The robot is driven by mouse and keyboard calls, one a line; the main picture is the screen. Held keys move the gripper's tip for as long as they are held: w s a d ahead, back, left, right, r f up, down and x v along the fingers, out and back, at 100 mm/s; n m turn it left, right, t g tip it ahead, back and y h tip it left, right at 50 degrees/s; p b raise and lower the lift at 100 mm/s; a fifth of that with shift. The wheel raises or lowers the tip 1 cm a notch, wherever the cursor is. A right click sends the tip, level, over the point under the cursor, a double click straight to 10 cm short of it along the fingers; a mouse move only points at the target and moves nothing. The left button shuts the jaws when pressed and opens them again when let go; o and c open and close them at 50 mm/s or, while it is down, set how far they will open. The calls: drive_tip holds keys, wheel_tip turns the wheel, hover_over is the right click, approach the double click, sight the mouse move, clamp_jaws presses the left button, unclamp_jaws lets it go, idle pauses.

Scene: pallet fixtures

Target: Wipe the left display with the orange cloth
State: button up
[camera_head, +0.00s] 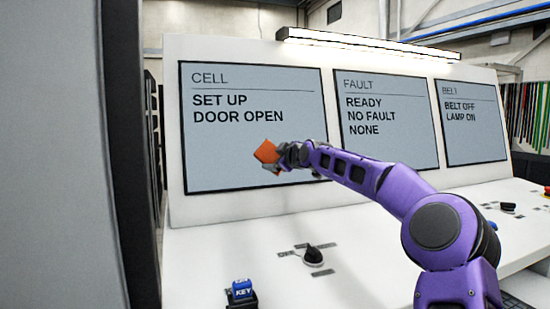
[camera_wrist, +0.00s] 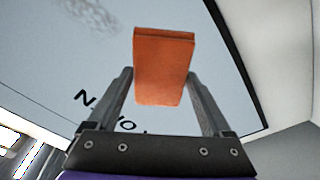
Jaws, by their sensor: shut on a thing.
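The left display (camera_head: 230,160) is a grey screen in a black frame, headed CELL, with the lines SET UP and DOOR OPEN. My gripper (camera_head: 280,157) is in front of its lower right part. It is shut on the orange cloth (camera_head: 265,151), a small block-like piece. In the wrist view the cloth (camera_wrist: 163,75) sits between the two fingers, with a screen (camera_wrist: 60,60) behind it. A faint greyish smudge (camera_wrist: 92,13) shows on that screen at the top left. I cannot tell whether the cloth touches the glass.
The middle display (camera_head: 388,150) and right display (camera_head: 470,140) stand to the right in the same white panel. A black knob (camera_head: 313,256) and a blue KEY block (camera_head: 241,290) are on the white desk below. A lamp bar (camera_head: 365,42) runs above the displays.

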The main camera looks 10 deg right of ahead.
drive_tip(key=w+d+p, duration=0.3)
drive_tip(key=d+p, duration=0.2)
drive_tip(key=d, duration=0.9)
drive_tip(key=shift+d+f, duration=0.15)
drive_tip(key=shift+d, duration=0.25)
idle(0.6)
drive_tip(key=s+a+b, duration=0.1)
drive_tip(key=a+b, duration=0.4)
drive_tip(key=a, duration=0.3)
drive_tip(key=shift+s, duration=0.3)
drive_tip(key=shift+s+a+b, duration=0.25)
drive_tip(key=shift+a+b, duration=0.25)
drive_tip(key=shift+a, duration=0.7)
drive_tip(key=shift+s+a+b, duration=0.25)
drive_tip(key=shift+a+b, duration=0.2)
drive_tip(key=shift+a, duration=0.8)
drive_tip(key=shift+s+a+b, duration=0.25)
drive_tip(key=shift+a+b, duration=0.25)
drive_tip(key=shift+a, duration=0.7)
